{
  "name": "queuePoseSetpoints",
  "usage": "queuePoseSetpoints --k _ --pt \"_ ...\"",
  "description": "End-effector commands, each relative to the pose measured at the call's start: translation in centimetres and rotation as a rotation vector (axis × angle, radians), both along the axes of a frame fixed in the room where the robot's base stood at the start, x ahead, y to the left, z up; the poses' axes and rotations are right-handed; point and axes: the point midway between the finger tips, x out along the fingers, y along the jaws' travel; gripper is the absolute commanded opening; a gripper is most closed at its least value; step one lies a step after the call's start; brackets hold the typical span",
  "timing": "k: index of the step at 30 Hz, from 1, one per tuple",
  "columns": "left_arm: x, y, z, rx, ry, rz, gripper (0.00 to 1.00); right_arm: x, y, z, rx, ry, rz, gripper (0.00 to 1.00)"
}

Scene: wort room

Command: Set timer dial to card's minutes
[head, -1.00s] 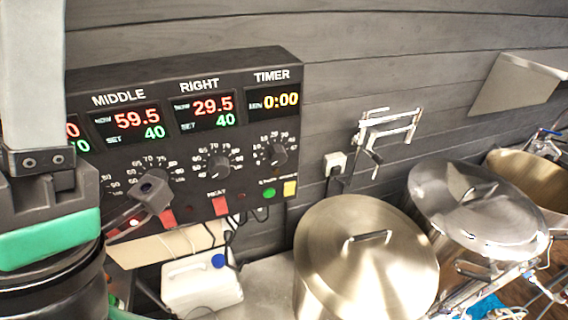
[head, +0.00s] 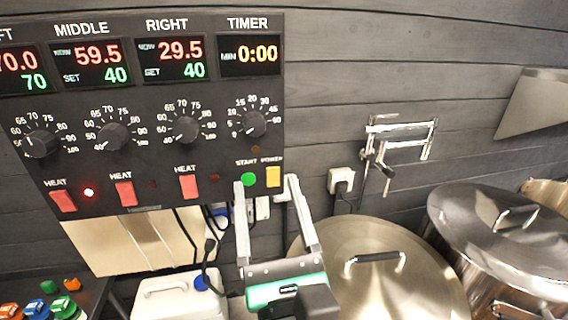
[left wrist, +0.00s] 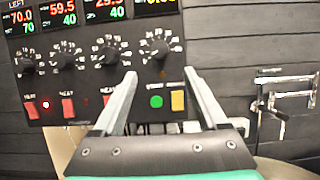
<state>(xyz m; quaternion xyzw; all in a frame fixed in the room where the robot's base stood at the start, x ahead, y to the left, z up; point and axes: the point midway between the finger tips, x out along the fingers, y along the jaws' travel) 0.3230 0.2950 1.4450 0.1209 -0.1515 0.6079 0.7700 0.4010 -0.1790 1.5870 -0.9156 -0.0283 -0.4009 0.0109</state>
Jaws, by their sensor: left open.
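The timer dial (head: 252,124) is a black knob at the right of the control panel, under the timer display (head: 249,54), which reads 0:00 MIN. The dial also shows in the left wrist view (left wrist: 158,49). The green start button (head: 249,179) and yellow power switch (head: 273,176) sit below the dial. My left gripper (head: 265,182) is open and empty, its fingers pointing up at the panel's lower right, below the dial. In the left wrist view its fingers (left wrist: 160,78) spread on either side of the start button and power switch. I see no readable card. My right gripper is out of view.
Three temperature knobs, including the right one (head: 183,130), and red heat switches (head: 188,187) lie left of the timer dial. A lidded steel pot (head: 385,285) stands at lower right. A wall bracket (head: 400,135) is right of the panel. A white jug (head: 180,297) stands below.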

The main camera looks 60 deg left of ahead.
Motion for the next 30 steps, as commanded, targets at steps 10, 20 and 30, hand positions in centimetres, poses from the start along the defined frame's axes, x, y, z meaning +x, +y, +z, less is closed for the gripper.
queuePoseSetpoints --k 10,20,30 --pt "0.3 1.4 0.8 0.0 -0.003 -0.001 0.75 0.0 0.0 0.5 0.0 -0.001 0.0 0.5" --pt "1.8 7.9 3.6 0.003 -0.002 0.001 0.75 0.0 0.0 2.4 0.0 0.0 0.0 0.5" --pt "2.5 10.3 4.4 0.003 -0.002 -0.005 0.75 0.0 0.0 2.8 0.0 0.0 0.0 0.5"
